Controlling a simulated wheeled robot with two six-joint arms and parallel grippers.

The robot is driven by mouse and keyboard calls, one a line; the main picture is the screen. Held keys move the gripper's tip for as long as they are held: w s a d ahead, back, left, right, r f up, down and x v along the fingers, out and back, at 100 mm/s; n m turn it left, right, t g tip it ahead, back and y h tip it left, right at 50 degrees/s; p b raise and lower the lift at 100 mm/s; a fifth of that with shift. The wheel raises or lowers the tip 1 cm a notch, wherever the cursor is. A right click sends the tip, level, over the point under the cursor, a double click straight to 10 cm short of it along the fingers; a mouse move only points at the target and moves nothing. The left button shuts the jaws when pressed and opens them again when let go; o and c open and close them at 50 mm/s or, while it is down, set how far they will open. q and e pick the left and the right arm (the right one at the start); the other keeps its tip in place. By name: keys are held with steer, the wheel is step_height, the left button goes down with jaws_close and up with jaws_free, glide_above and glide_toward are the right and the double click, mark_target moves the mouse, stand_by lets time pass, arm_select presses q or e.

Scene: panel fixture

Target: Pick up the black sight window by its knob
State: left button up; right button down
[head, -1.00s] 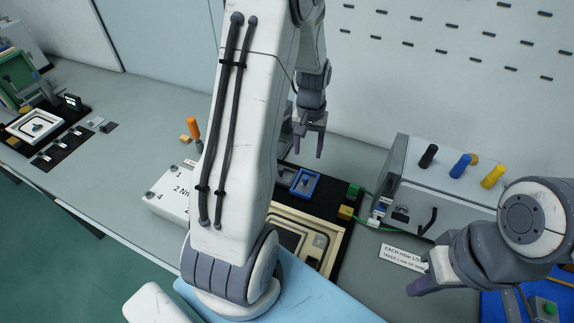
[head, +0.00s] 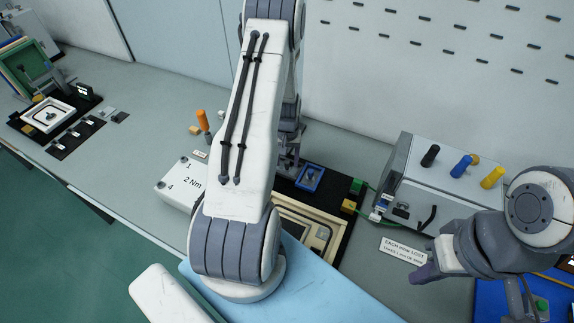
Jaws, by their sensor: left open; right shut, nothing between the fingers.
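I cannot make out the black sight window for certain. A small blue frame (head: 318,171) with a dark piece and a small knob-like part inside sits on the black mat (head: 341,218). A cream panel frame (head: 330,257) lies in front of it, partly hidden by my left arm. My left gripper (head: 289,166) is low at the mat's back left, just left of the blue frame. Its fingers are partly hidden by my arm, and it is open with nothing seen in it. My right gripper (head: 424,271) is shut and empty at the right, over the bench's front.
A grey box (head: 430,190) with black, blue and yellow knobs stands right of the mat, with green and yellow blocks between. A white frame (head: 47,118) stands far left.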

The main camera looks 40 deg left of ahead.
arm_select(q)
steer(key=shift+f, duration=0.95)
jaws_close()
steer(key=shift+r, duration=0.15)
